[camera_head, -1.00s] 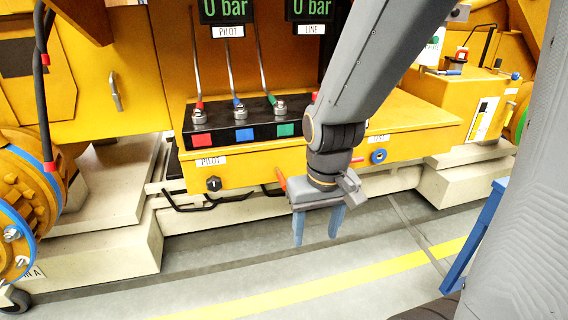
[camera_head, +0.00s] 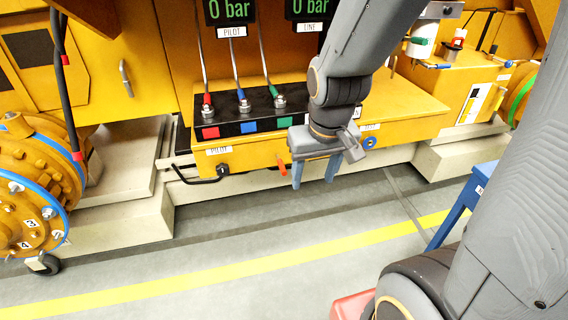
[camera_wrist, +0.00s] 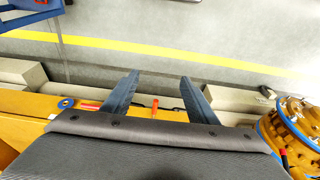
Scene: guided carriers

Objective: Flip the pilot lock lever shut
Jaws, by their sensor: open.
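A PILOT label (camera_head: 218,151) is on the front of the yellow panel, with a small black knob (camera_head: 222,169) below it. To its right an orange-red lever (camera_head: 282,165) hangs from the panel front. I cannot read a label beside this lever. My gripper (camera_head: 314,184) is open and empty, fingers pointing down, just right of the lever and apart from it. In the wrist view an orange lever (camera_wrist: 155,107) shows between the two blue-grey fingers, beyond the gripper body. A second orange bar (camera_wrist: 90,107) lies to their left; in the head view my gripper hides that area.
A black box (camera_head: 245,115) with red, blue and green squares sits on the yellow panel, under two gauges reading 0 bar. A yellow bolted flange (camera_head: 35,190) is at left, a blue stand (camera_head: 465,205) at right. The floor in front is clear.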

